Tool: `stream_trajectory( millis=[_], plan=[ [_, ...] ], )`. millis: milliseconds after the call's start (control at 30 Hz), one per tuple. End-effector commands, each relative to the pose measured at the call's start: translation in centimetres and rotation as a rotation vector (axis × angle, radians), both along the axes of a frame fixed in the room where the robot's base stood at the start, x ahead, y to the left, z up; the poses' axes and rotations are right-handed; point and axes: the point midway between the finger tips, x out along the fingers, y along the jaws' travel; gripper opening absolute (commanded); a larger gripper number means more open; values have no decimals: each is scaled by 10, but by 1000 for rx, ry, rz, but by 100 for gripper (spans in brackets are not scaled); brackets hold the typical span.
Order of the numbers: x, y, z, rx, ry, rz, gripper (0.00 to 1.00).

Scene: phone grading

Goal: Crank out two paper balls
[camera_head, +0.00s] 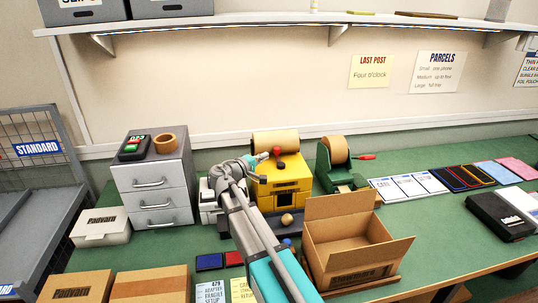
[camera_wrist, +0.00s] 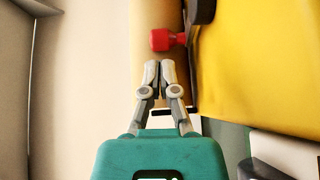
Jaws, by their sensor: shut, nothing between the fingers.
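The yellow paper machine (camera_head: 285,190) stands at the back of the green bench with a brown paper roll (camera_head: 283,139) on top. Its crank has a red knob (camera_head: 277,151), which also shows in the wrist view (camera_wrist: 161,40). One tan paper ball (camera_head: 287,219) lies at the foot of the machine, on a dark tray-like surface (camera_head: 268,222). My gripper (camera_head: 265,156) is beside the knob, to its left; in the wrist view its fingertips (camera_wrist: 158,70) are shut and empty, just below the knob and apart from it. My arm hides part of the machine's left side.
An open cardboard box (camera_head: 375,255) stands in front to the right. A green tape dispenser (camera_head: 336,172) is right of the machine. A grey drawer unit (camera_head: 150,182) stands to the left. A shelf (camera_head: 250,21) runs above the bench.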

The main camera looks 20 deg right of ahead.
Motion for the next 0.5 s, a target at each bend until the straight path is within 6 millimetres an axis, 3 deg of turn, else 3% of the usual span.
stream_trajectory(
  millis=[33,500],
  plan=[
    [-15,5,1,1,-2,44,0],
    [-72,58,4,6,-19,420,0]
  ],
)
